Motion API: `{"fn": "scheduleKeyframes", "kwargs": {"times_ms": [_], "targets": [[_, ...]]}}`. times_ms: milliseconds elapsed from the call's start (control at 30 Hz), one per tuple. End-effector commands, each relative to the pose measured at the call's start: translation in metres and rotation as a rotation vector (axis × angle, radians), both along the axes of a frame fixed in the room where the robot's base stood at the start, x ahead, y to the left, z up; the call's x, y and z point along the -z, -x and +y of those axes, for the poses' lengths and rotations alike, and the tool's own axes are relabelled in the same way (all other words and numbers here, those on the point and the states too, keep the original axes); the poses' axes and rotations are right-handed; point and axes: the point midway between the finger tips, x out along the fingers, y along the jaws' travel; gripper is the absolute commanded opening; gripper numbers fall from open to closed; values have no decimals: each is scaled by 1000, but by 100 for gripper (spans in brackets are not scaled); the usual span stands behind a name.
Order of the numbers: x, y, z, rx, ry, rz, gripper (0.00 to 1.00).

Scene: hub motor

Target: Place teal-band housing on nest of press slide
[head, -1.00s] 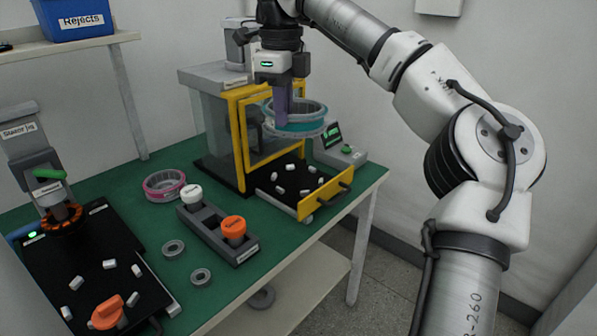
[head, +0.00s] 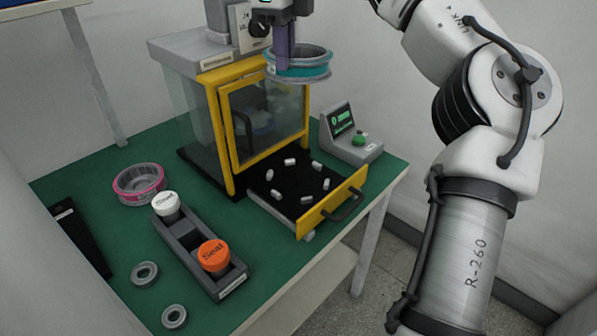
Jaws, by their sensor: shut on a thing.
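The teal-band housing (head: 305,72) is a grey ring with a teal band. My gripper (head: 284,55) is shut on its left side wall and holds it in the air, roughly level, above the press slide. The press slide (head: 286,209) is a black drawer with a yellow front and a dark handle, pulled out of the yellow-framed press (head: 225,125). Several short white pegs (head: 290,161) stand in a ring on it, and the middle between them is bare. The housing is clear of the slide and the pegs.
A pink-band housing (head: 139,184) stands on the green table at left. A dark holder (head: 187,238) carries a white cap and an orange "Seal" cap (head: 214,255). Two grey rings (head: 145,273) lie in front. A control box (head: 352,138) with a green button stands right of the slide.

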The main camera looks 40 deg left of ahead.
Motion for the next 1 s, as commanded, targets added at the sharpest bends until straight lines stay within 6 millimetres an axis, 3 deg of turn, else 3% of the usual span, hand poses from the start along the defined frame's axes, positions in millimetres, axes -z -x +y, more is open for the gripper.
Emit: {"fn": "scheduleKeyframes", "kwargs": {"times_ms": [167,800,1000], "targets": [[27,0,0,-4,0,4,0],[186,1,-1,-1,0,3,0],[224,1,0,-1,-1,2,0]]}}
